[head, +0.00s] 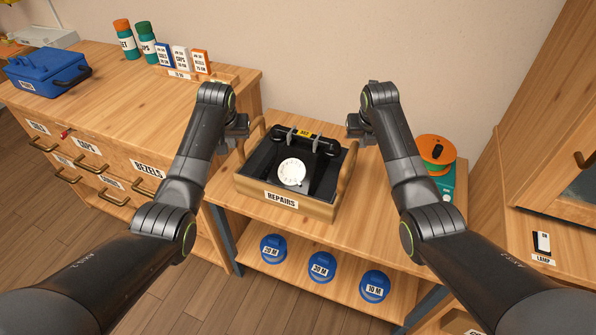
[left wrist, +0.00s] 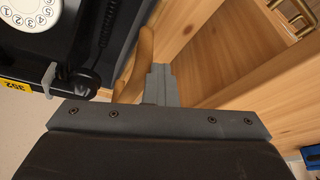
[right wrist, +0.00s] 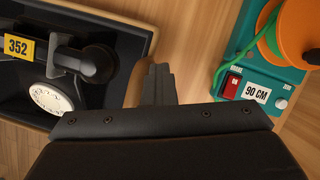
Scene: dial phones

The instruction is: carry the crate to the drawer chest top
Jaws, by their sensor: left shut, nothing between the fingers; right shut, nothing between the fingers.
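The wooden crate (head: 318,210), labelled REPAIRS, stands on a wooden bench (head: 400,200) in the head view. A black dial phone (head: 291,172) with a white dial and a yellow 352 tag lies in it. The crate has a raised wooden handle at each side. My left gripper (head: 241,126) is shut and empty by the left handle (left wrist: 138,62). My right gripper (head: 354,126) is shut and empty by the right handle (head: 347,168). Contact with the handles cannot be told. The drawer chest (head: 120,105) stands to the left, its top higher than the bench.
On the chest top are a blue toolbox (head: 45,72), green bottles (head: 147,42) and small boxes (head: 181,58) along the back; its front middle is clear. An orange spool (head: 436,152) stands right of the crate.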

